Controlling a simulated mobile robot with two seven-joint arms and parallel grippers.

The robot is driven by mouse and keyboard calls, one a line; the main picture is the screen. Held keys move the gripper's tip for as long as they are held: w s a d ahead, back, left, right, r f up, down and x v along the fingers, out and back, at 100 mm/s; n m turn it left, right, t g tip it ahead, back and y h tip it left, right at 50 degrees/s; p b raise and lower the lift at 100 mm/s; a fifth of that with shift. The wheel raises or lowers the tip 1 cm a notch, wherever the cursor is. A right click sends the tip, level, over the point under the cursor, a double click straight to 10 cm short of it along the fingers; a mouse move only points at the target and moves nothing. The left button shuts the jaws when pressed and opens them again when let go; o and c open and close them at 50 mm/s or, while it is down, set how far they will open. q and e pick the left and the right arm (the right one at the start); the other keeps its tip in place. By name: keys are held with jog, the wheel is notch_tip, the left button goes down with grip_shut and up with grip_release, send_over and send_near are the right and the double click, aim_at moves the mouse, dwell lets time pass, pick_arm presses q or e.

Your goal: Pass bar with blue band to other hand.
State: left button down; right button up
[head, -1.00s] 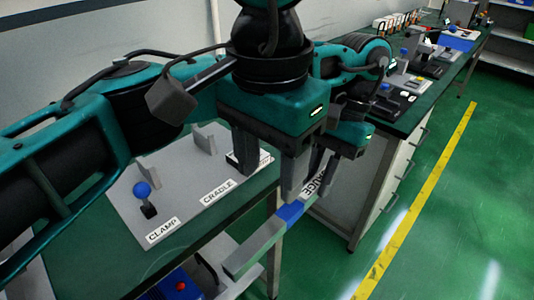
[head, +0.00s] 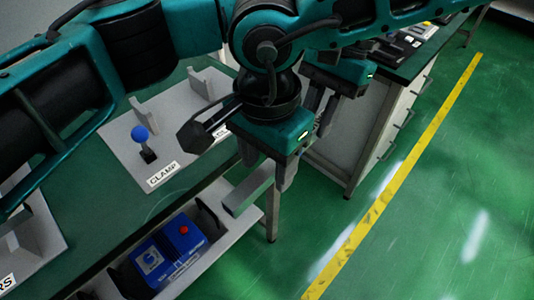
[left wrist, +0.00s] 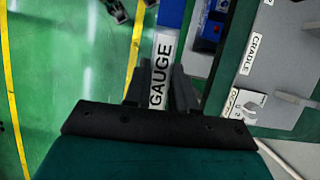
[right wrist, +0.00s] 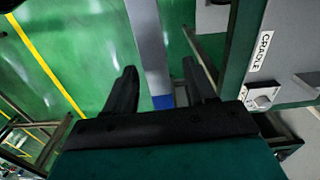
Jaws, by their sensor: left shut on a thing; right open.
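The grey bar (head: 250,190) has a GAUGE label and a blue band. My left gripper (head: 318,116), farther back in the head view, is shut on the bar at its GAUGE label (left wrist: 160,80). The blue band (left wrist: 172,15) lies just beyond those fingers. My right gripper (head: 268,172) is open above the bar, which runs between its fingers in the right wrist view. The blue band (right wrist: 163,102) shows there between the fingers, but the right gripper hides it in the head view. I cannot tell whether the right fingers touch the bar.
A blue box (head: 168,250) with a red button stands on the lower shelf. Green floor with a yellow line (head: 400,178) is clear at right.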

grip_shut()
pick_arm(q)
jog(key=c, duration=0.8)
grip_release()
jog(key=shift+c, duration=0.2)
